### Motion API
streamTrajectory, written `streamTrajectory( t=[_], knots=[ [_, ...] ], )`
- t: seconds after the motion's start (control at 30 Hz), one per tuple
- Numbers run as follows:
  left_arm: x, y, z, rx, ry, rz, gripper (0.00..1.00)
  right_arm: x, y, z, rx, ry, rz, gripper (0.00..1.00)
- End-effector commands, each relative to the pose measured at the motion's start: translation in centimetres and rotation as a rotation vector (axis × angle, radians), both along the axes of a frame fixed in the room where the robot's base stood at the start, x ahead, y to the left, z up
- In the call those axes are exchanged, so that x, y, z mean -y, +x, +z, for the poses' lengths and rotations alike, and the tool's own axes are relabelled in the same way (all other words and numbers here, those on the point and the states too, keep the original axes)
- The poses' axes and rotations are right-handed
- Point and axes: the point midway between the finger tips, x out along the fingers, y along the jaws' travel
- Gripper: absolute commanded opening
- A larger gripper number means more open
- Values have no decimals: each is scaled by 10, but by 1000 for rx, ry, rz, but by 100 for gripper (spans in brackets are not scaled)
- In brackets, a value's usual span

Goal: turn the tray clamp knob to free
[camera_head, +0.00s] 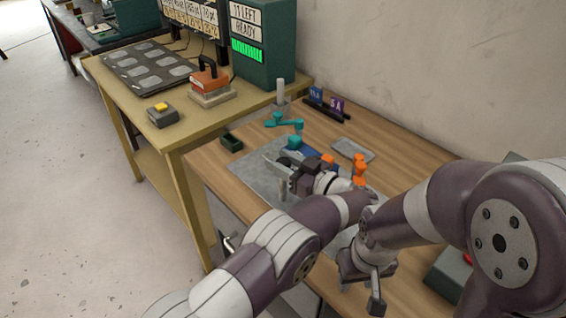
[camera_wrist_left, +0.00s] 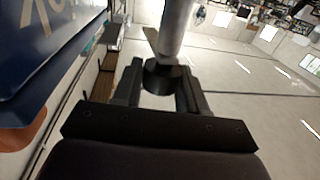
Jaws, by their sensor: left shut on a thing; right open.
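My right gripper (camera_head: 361,292) is open and empty, low over the front of the wooden table.
A teal jointed fixture (camera_head: 289,123) and orange part (camera_head: 359,168) stand close to my left gripper. A small dark green bin (camera_head: 232,142) and grey tray (camera_head: 353,150) lie nearby. A blue lettered panel (camera_wrist_left: 50,55) is close on the left in the wrist view.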

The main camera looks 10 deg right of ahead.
Motion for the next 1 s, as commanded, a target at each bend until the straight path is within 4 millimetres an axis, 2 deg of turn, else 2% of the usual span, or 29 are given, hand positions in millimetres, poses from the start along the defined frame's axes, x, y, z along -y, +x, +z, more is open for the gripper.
streamTrajectory(
  t=[0.13,0.17,0.2,0.67,0.77,0.83,0.9,1.0],
  knots=[
    [0,0,1,3,1,-1,0,0,0,0,0,0,0,43],
    [0,0,1,3,1,-1,48,0,0,0,0,0,0,43],
    [0,0,1,2,1,-1,61,0,0,0,0,0,0,43],
    [0,0,2,1,1,-8,61,0,0,2,0,0,0,43],
    [0,0,6,0,1,-58,61,0,0,12,0,0,0,43],
    [-1,-1,11,-2,3,-138,61,0,0,25,0,0,0,43],
    [-2,-1,14,-4,4,-257,61,0,0,41,0,0,0,43],
    [-2,-1,9,-5,3,-416,61,0,0,54,1,0,0,43]
  ],
)
